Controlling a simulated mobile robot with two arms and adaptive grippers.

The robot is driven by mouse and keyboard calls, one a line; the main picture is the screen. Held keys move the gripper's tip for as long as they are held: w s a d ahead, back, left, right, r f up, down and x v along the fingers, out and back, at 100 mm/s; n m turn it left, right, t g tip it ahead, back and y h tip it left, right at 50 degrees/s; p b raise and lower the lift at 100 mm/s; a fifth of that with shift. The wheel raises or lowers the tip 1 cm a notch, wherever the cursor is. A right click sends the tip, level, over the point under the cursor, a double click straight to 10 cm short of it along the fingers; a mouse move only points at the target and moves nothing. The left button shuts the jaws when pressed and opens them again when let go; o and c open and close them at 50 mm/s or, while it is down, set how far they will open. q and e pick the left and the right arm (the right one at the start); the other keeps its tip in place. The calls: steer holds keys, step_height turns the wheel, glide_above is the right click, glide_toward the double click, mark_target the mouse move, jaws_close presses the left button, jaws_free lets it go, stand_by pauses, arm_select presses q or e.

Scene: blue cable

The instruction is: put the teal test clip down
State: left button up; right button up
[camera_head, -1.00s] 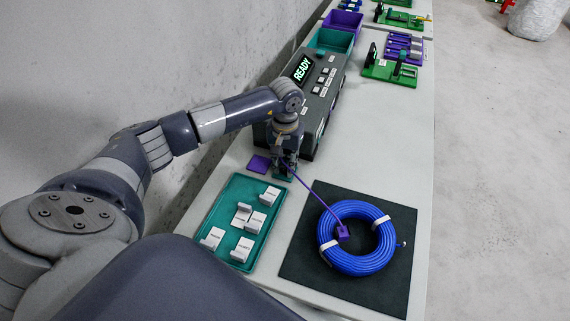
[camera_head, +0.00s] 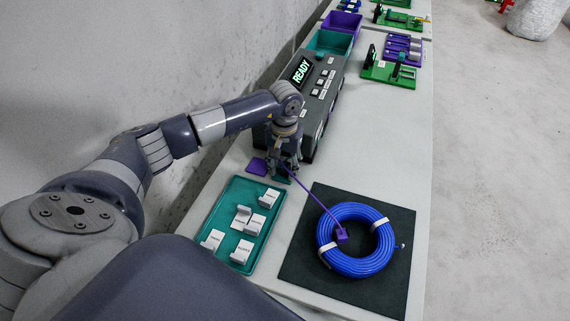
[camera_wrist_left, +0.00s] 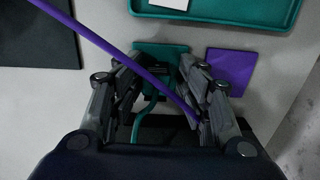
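My left gripper (camera_head: 283,166) is low over the bench beside the grey tester. In the left wrist view its fingers (camera_wrist_left: 160,88) stand apart on both sides of a small dark teal clip (camera_wrist_left: 156,70). The clip sits at a teal square pad (camera_wrist_left: 178,49), with a teal lead (camera_wrist_left: 147,108) curving back from it. I cannot tell whether a finger still touches the clip. The purple lead (camera_head: 316,197) runs from the gripper area to a purple clip (camera_head: 341,235) on the blue cable coil (camera_head: 358,263). My right gripper is not in view.
A purple pad (camera_head: 257,166) lies beside the teal pad. A teal tray (camera_head: 222,228) holds several white labelled blocks. The coil lies on a black mat (camera_head: 303,258). The tester (camera_head: 318,105) shows READY. Bare bench lies right of the tester.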

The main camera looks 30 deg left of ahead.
mark_target(285, 165)
arm_select(q)
step_height(285, 165, up, 13)
steer(key=b, duration=0.3)
steer(key=shift+w+f, duration=0.15)
